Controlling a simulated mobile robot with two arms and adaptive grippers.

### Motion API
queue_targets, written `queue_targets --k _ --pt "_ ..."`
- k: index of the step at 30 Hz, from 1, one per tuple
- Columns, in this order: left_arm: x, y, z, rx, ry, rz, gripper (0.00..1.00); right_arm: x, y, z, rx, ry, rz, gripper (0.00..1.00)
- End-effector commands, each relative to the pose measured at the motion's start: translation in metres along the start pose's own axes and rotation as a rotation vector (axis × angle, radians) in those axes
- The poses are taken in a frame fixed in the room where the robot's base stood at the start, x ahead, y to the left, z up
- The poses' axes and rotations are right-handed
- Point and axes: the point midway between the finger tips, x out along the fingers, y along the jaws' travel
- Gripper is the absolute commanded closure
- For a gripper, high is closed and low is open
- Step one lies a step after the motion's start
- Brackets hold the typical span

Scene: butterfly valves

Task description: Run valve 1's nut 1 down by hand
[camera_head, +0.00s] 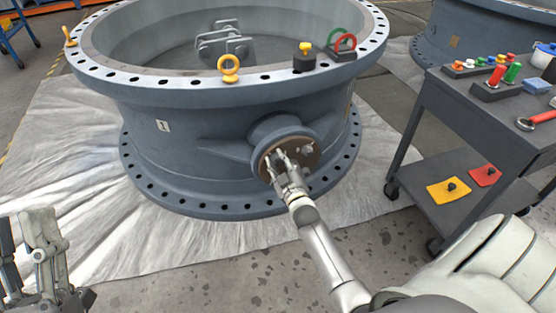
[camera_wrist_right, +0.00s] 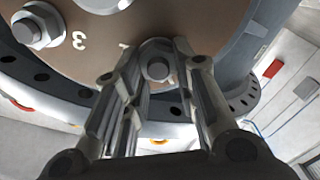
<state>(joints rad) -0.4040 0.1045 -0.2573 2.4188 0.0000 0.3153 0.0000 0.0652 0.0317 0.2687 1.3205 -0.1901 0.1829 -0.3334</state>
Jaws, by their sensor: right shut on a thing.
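Valve 1 (camera_head: 190,140) is the large grey ring body with a "1" label on its side. Its round brown cover plate (camera_head: 310,153) faces me on the side boss. My right gripper (camera_head: 279,162) is at this plate. In the right wrist view its fingers (camera_wrist_right: 157,75) are shut on a nut on a stud (camera_wrist_right: 157,68), whose end shows between the fingertips. The number beside this nut is mostly hidden. Another nut (camera_wrist_right: 38,26) sits near a "3" marking. My left gripper (camera_head: 24,248) is at the lower left, apart from the valve, open and empty.
A grey cart (camera_head: 440,110) at the right carries small coloured parts and a red-handled wrench (camera_head: 538,120); yellow and red pads lie on its lower shelf. A yellow eyebolt (camera_head: 229,68) stands on the valve's top flange. A second valve body (camera_head: 480,35) is behind. White sheeting (camera_head: 70,170) covers the floor.

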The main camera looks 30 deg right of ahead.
Motion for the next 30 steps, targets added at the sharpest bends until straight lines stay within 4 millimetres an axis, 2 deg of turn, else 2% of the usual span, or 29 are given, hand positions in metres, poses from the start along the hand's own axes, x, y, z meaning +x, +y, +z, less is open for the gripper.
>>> queue_targets --k 9,21,22,26,30 --pt "-0.001 -0.002 0.019 0.005 -0.107 -0.004 0.6 -0.001 0.0 0.001 0.061 -0.003 -0.001 0.97" --pt "-0.001 -0.002 0.021 0.006 -0.113 -0.004 0.6 -0.001 0.0 0.002 0.064 -0.003 -0.001 0.97" --pt "-0.001 -0.002 0.021 0.006 -0.113 -0.004 0.6 -0.001 0.0 0.002 0.064 -0.003 -0.001 0.7" --pt "-0.001 -0.003 0.021 0.006 -0.113 -0.005 0.6 -0.001 0.0 0.001 0.063 -0.003 -0.001 0.53" --pt "-0.001 -0.003 0.021 0.006 -0.113 -0.005 0.6 0.0 0.0 0.001 0.063 -0.001 0.0 0.52"
